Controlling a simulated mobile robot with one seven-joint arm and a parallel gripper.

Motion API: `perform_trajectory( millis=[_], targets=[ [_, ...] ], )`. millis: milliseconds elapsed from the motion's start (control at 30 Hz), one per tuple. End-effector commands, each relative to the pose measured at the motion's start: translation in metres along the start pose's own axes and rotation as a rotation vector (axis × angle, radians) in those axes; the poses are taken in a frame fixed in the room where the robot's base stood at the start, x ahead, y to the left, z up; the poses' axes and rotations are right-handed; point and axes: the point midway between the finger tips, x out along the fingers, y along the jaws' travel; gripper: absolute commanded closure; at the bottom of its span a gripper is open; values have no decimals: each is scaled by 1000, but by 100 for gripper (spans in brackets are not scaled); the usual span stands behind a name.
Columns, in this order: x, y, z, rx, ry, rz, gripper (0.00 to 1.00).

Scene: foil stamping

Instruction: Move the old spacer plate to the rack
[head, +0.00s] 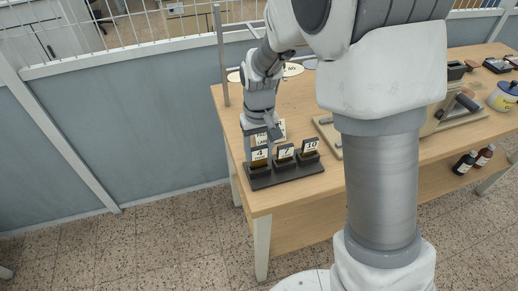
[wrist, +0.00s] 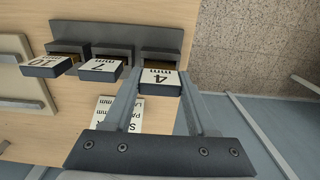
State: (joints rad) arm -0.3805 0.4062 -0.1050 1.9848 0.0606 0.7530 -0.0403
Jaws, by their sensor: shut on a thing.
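The dark rack (head: 288,178) stands near the left front corner of the table; it also shows in the wrist view (wrist: 117,33). My gripper (wrist: 162,82) is shut on the spacer plate marked 4 mm (wrist: 160,80), with one finger on each side. This plate is at the rack's left slot in the head view (head: 259,156), and appears upright there. Whether it is fully seated I cannot tell. The plates marked 7 (head: 285,153) and 10 (head: 310,147) stand in the other two slots. My gripper comes down from above and behind the rack in the head view.
A printed card (wrist: 120,113) lies on the table behind the rack, partly hidden by my gripper. A board with a device (head: 455,112) is to the right. Two dark bottles (head: 465,163) stand below the tabletop. The table's front edge is close to the rack.

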Motion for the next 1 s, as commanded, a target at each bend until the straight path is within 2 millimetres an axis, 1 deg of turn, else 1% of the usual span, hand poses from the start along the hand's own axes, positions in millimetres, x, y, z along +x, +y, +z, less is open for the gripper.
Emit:
perform_trajectory(
  millis=[733, 767, 900, 933, 1000],
  targets=[
    [19, 0, 0, 0, 0, 0, 100],
    [18, 0, 0, 0, 0, 0, 37],
    [18, 0, 0, 0, 0, 0, 12],
    [18, 0, 0, 0, 0, 0, 8],
    [18, 0, 0, 0, 0, 0, 8]
  ],
)
